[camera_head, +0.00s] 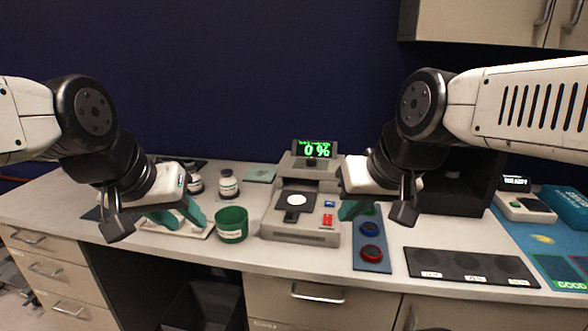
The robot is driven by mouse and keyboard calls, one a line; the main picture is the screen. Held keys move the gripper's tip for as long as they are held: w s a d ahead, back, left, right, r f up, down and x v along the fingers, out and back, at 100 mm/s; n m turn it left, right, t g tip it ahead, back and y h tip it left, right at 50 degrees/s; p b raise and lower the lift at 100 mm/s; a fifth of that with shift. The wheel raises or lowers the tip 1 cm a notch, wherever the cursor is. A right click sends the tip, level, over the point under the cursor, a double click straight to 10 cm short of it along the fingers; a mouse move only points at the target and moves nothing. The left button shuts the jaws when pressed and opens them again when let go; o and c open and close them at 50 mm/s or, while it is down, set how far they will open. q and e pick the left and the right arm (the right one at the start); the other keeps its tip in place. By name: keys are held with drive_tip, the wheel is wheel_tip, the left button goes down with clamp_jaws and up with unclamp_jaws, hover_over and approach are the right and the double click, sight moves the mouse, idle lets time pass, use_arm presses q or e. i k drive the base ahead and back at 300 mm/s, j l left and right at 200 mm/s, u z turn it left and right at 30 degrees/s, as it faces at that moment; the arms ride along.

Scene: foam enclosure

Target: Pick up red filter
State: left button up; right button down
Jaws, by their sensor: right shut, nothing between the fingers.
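The red filter (371,253) is a round disc with a red rim, lying at the near end of a blue-grey strip holder (372,267). A blue filter (370,229) lies just behind it, and a green one (369,210) behind that is partly hidden by my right arm. My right gripper (348,212) has teal fingers, is shut and empty, and hangs left of the holder's far end, behind and left of the red filter. My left gripper (180,217) is open with its teal fingers apart, over a white tray left of the green cup.
A grey measuring device (299,232) with a display reading 0 % stands left of the holder. A green cup (231,224) and small bottles (228,185) are further left. A black mat (470,268) lies to the right, near the counter's front edge.

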sight(370, 252)
drive_tip(key=k+u, duration=0.25)
drive_tip(key=k, duration=0.25)
drive_tip(key=k+u, duration=0.25)
drive_tip(key=k, duration=0.3)
